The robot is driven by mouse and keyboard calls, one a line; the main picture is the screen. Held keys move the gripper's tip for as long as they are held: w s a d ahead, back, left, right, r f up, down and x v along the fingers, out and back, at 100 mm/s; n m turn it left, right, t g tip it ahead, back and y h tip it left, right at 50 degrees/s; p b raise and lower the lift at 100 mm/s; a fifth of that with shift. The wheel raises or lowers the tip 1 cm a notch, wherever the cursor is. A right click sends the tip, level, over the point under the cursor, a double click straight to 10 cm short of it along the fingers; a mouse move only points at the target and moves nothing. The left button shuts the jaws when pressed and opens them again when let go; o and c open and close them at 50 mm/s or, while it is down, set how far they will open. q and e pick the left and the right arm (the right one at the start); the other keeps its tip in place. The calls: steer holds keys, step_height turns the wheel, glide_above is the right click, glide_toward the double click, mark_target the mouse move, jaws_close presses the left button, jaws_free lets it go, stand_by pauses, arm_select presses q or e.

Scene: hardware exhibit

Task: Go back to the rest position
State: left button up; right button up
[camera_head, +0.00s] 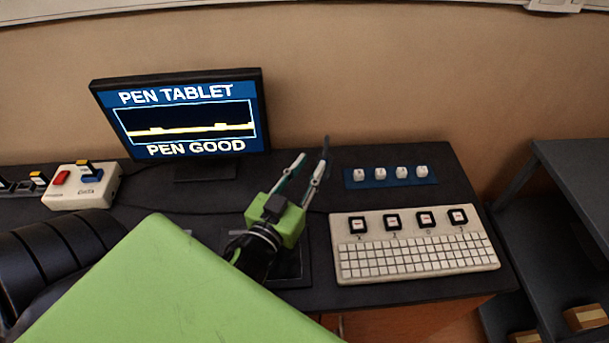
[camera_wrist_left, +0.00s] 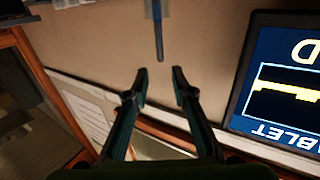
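My left gripper (camera_head: 311,160) is over the back of the dark desk, between the monitor and the keyboard. Its fingers are parted, with nothing between them; the left wrist view also shows this gap (camera_wrist_left: 160,74). A slim blue pen-like item (camera_head: 327,147) shows at the right fingertip in the head view. In the left wrist view the blue item (camera_wrist_left: 158,36) is beyond the fingertips, apart from them, with its end in a pale holder. The dark pen tablet (camera_head: 290,268) lies under the left gripper, partly hidden. My right gripper is not in view.
The monitor (camera_head: 190,118) reads "PEN GOOD". A cream keyboard (camera_head: 415,258) lies to the right, with a blue strip of white keycaps (camera_head: 402,172) behind it. A cream switch box (camera_head: 95,190) is at left. A dark shelf (camera_head: 575,165) stands right of the desk.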

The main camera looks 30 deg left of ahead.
arm_select(q)
steer(key=shift+s+d, duration=0.1)
steer(key=shift+s, duration=0.7)
